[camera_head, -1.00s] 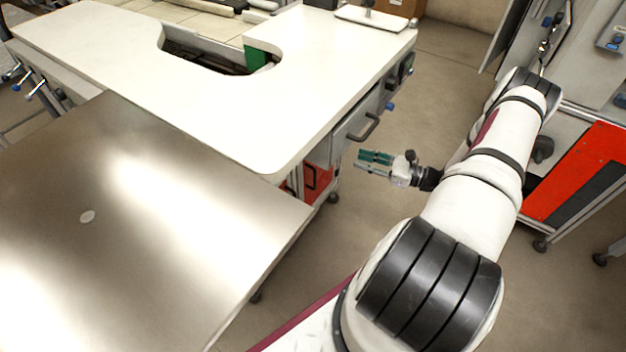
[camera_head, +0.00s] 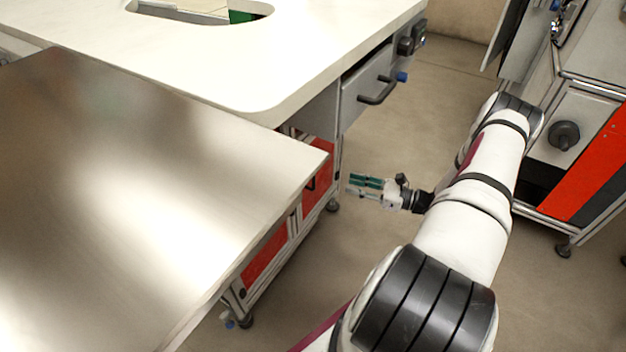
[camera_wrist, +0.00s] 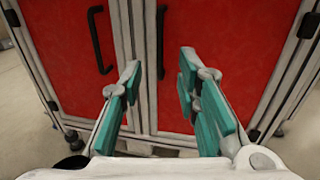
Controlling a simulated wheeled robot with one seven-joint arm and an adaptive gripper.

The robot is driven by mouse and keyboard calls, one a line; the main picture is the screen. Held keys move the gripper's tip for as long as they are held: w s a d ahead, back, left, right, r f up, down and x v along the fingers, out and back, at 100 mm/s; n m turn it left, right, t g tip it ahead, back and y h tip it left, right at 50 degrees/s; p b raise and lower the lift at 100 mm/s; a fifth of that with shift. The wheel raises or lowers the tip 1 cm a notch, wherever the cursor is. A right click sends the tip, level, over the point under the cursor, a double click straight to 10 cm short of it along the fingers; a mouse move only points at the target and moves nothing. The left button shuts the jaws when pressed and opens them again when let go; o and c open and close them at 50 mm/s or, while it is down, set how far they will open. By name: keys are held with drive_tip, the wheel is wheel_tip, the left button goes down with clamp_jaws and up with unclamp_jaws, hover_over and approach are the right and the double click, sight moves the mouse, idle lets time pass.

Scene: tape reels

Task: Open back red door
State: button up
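Two red doors close a cabinet under the white worktable. The farther door (camera_head: 318,172) is partly hidden by the metal tabletop in the head view; it appears to be the right door (camera_wrist: 225,50) in the wrist view. The nearer red door (camera_head: 265,258) appears as the left one (camera_wrist: 65,55). Both look shut. Each has a vertical black handle; the right door's handle (camera_wrist: 161,42) stands near the middle seam. My gripper (camera_head: 352,184) is open and empty, pointing at the cabinet. In the wrist view, its green-padded fingers (camera_wrist: 160,68) flank that handle, apparently short of it.
A metal tabletop (camera_head: 130,200) overhangs the cabinet's near side. A grey drawer (camera_head: 365,90) with a black handle is above and behind. Another cabinet with an orange-red panel (camera_head: 585,175) stands at right. Floor (camera_head: 400,130) is clear around my gripper.

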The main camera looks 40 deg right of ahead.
drive_tip(key=b, duration=0.3)
hover_over(314, 187)
drive_tip(key=shift+w+d, duration=0.15)
drive_tip(key=shift+w, duration=0.1)
drive_tip(key=shift+r, duration=0.1)
drive_tip(key=shift+c, duration=0.6)
clamp_jaws()
